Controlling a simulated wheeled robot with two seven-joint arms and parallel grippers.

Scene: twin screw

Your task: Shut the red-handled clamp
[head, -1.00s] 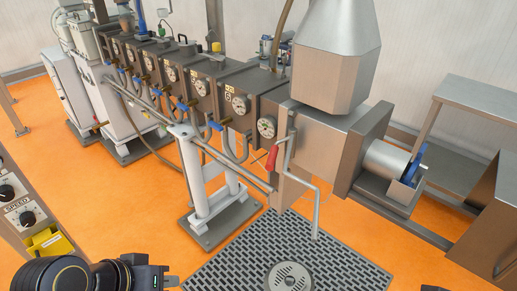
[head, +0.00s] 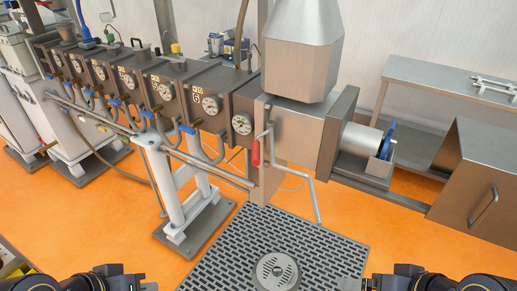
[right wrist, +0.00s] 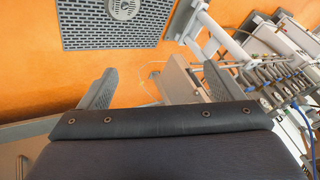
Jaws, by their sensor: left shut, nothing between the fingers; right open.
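The clamp's red handle (head: 256,153) hangs nearly upright on the front of the steel machine block (head: 300,130), beside a bent grey rod (head: 308,190). Whether the clamp is open or shut is too small to tell. My left gripper (head: 148,286) is at the bottom left of the head view, shut and empty, well in front of and below the clamp. My right gripper (head: 368,284) is at the bottom right, also well away from it. In the right wrist view my right gripper (right wrist: 160,85) is open with its two fingers wide apart and nothing between them.
A perforated floor grate (head: 225,262) lies below the clamp. White support legs (head: 180,195) stand left of it. A steel cabinet (head: 480,180) and a bench (head: 450,82) are at the right. Orange floor (head: 395,235) is free between grate and cabinet.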

